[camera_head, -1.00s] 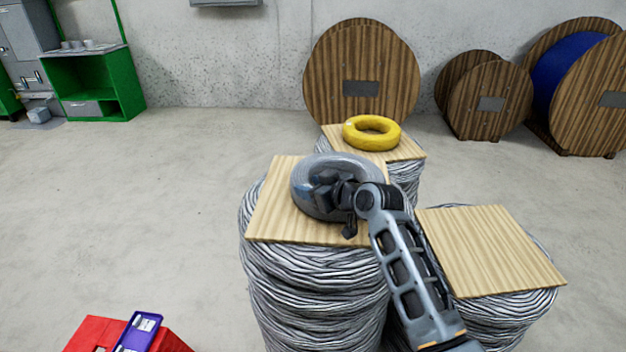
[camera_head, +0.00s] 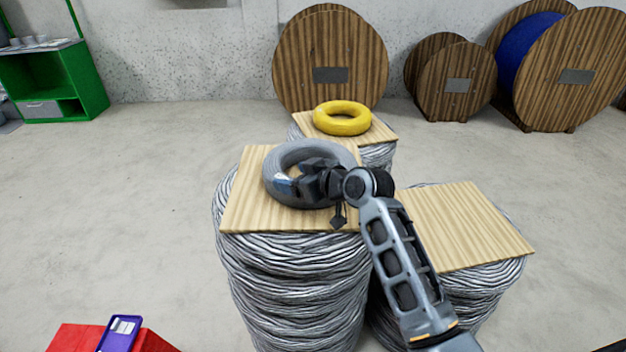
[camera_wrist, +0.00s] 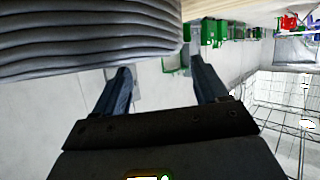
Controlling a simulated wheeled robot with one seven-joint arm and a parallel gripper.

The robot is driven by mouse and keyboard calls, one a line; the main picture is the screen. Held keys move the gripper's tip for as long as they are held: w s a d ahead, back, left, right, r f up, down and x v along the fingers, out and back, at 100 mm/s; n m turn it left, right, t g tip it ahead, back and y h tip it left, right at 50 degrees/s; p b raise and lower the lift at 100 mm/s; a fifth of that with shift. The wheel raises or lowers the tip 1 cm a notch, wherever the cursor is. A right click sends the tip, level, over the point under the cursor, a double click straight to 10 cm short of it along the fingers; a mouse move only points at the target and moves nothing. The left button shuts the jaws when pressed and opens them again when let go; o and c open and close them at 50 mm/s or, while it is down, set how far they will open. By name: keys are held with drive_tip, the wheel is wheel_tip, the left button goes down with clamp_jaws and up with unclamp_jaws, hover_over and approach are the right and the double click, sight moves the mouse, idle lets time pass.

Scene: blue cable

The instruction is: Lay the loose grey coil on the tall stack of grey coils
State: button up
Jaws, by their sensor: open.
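The loose grey coil (camera_head: 290,156) lies flat on the wooden board (camera_head: 240,215) that tops the tall stack of grey coils (camera_head: 290,280). My gripper (camera_head: 300,187) is over the coil's near side in the head view and hides part of its ring and hole. In the wrist view my gripper (camera_wrist: 157,65) has its two fingers wide apart with nothing between them. The grey coil (camera_wrist: 80,40) fills the upper left there, beside the fingers. I cannot tell whether a finger touches it.
A yellow coil (camera_head: 326,126) lies on a board-topped stack behind. A lower stack with a bare board (camera_head: 460,225) stands at right, close to my arm. Wooden reels (camera_head: 330,50) stand by the wall. A red box (camera_head: 75,338) is at lower left. Floor at left is clear.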

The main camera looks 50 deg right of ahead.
drive_tip(key=v, duration=0.8)
drive_tip(key=shift+b, duration=0.35)
drive_tip(key=s+a+f+m, duration=0.1)
drive_tip(key=s+a+f, duration=0.3)
drive_tip(key=s+a, duration=0.3)
drive_tip(key=s+a+f+m, duration=0.1)
drive_tip(key=s+a+f, duration=0.3)
drive_tip(key=s+a, duration=0.3)
drive_tip(key=s+a+r+n, duration=0.1)
drive_tip(key=s+a+r, duration=0.1)
drive_tip(key=s, duration=0.4)
drive_tip(key=s+a+r+n+t+y, duration=0.1)
drive_tip(key=s+a+r, duration=0.2)
drive_tip(key=s+a, duration=0.1)
drive_tip(key=s+a+r, duration=0.2)
drive_tip(key=s, duration=0.5)
drive_tip(key=shift+s+a+r+n+y, duration=0.35)
drive_tip(key=shift+a+n+y, duration=0.05)
